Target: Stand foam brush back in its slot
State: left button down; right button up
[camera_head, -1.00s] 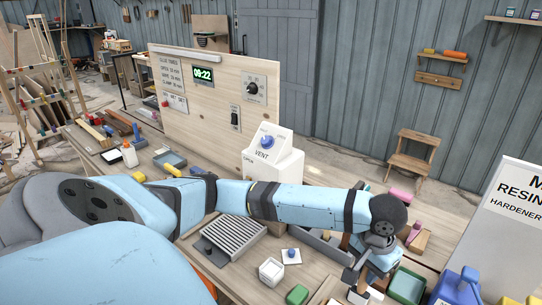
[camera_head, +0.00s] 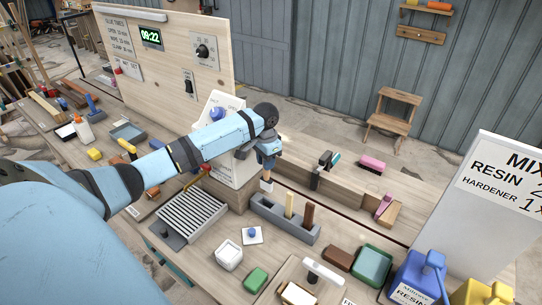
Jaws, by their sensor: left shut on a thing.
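My left gripper (camera_head: 267,181) points down in the middle of the view, above the left end of a grey slotted rack (camera_head: 272,221). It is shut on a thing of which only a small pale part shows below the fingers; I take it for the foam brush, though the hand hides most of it. Whether the held thing touches the rack I cannot tell. My right gripper is not in view.
A ridged grey tray (camera_head: 190,216), a white cup (camera_head: 229,256) and a green block (camera_head: 256,279) lie left and in front.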

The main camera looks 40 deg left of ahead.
aim_at(266, 180)
pick_arm(q)
jog(key=shift+s+d+f, duration=0.1)
jog(key=shift+s+f, duration=0.15)
jog(key=shift+f, duration=0.4)
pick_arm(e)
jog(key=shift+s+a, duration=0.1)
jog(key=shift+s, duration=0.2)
pick_arm(q)
jog(key=shift+w+f, duration=0.1)
jog(key=shift+f, duration=2)
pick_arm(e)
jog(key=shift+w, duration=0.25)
pick_arm(q)
jog(key=shift+f, duration=1.45)
jog(key=shift+f+b, duration=0.3)
jog(key=shift+f, duration=0.35)
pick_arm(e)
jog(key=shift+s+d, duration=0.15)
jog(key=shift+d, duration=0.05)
